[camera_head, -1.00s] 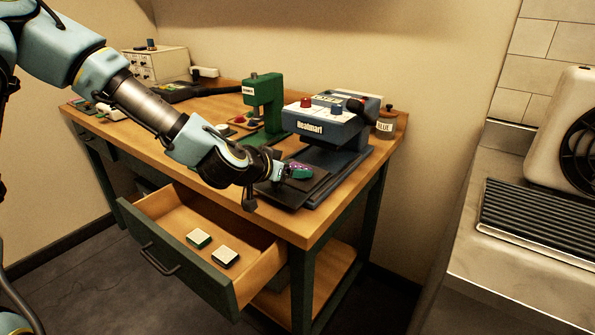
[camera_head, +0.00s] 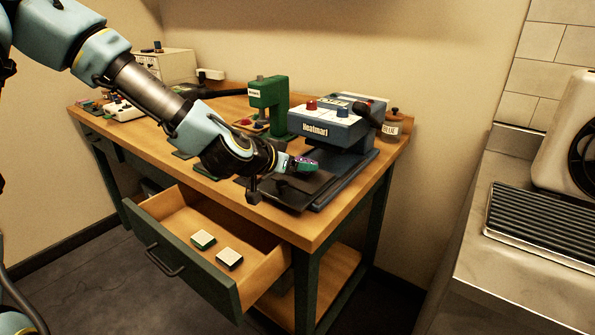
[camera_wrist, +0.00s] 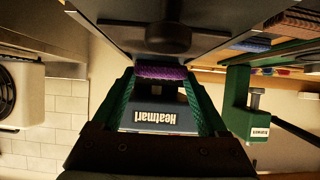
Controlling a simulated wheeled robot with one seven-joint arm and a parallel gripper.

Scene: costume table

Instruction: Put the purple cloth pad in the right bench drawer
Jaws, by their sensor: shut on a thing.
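The purple cloth pad (camera_wrist: 160,73) is held between the green-faced fingertips of my gripper (camera_wrist: 163,82) in the wrist view. In the head view my gripper (camera_head: 302,164) is above the dark lower plate of the blue heat press, with a little purple showing at its fingertips. The right bench drawer (camera_head: 205,267) is pulled open, below and to the left of my gripper. Two pads with pale tops, one green-sided (camera_head: 203,239) and one dark-sided (camera_head: 229,258), lie apart inside it.
The blue heat press (camera_head: 335,125) stands close behind my gripper. A green press (camera_head: 268,95) stands left of it, and a jar (camera_head: 393,125) to its right. The open drawer has bare floor around the two pads. The left drawer (camera_head: 103,152) looks shut.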

